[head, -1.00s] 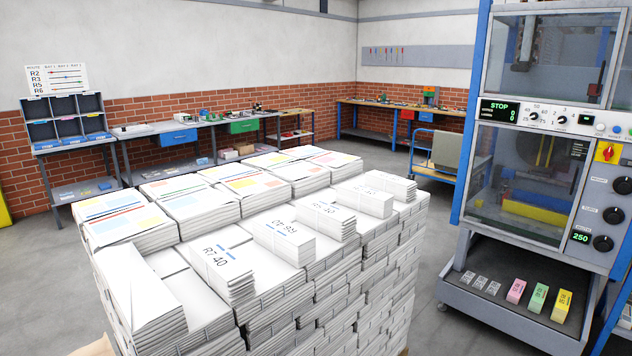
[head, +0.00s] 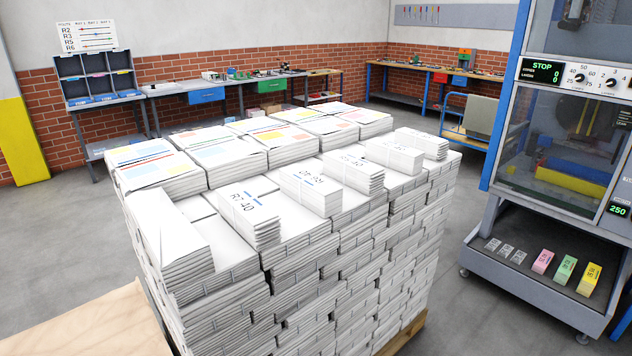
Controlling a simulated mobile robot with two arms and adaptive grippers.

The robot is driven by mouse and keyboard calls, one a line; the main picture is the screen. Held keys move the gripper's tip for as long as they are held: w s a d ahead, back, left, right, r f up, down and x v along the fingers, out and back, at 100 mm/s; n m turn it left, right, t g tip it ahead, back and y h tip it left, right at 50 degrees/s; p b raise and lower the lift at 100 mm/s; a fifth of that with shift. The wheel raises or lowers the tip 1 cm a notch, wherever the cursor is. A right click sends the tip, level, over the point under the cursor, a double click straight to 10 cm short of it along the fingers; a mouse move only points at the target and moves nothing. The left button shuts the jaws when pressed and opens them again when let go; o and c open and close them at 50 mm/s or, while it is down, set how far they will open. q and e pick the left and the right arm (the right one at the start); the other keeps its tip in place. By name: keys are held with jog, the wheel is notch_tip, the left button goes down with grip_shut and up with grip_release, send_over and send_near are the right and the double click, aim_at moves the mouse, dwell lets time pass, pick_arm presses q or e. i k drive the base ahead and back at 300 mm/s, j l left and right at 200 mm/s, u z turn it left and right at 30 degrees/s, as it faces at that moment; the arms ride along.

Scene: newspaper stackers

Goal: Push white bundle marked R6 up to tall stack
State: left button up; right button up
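A row of white bundles lies on top of the tall stack (head: 300,290) of newspapers. The front label reads R7 40 on one bundle (head: 242,214). Behind it to the right is a white bundle (head: 312,186) whose label appears upside down; I cannot surely read it as R6. Two more white bundles, one in the middle (head: 352,170) and one farther back (head: 394,156), have labels too small to read. A plain white bundle (head: 175,240) lies at the near left corner. Neither of my grippers shows in the head view.
Bundles with coloured front pages (head: 150,168) fill the far left of the stack top. A wooden board (head: 90,325) lies at the lower left. A machine with a tray (head: 530,275) of coloured blocks stands right. Grey floor is free between stack and machine.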

aim_at(323, 196)
jog(key=i+l+u, duration=0.1)
jog(key=l, duration=0.2)
jog(key=i+l+u, duration=0.25)
jog(key=l, duration=0.35)
jog(key=i+l+u, duration=0.15)
jog(key=l, duration=0.2)
jog(key=i, duration=0.05)
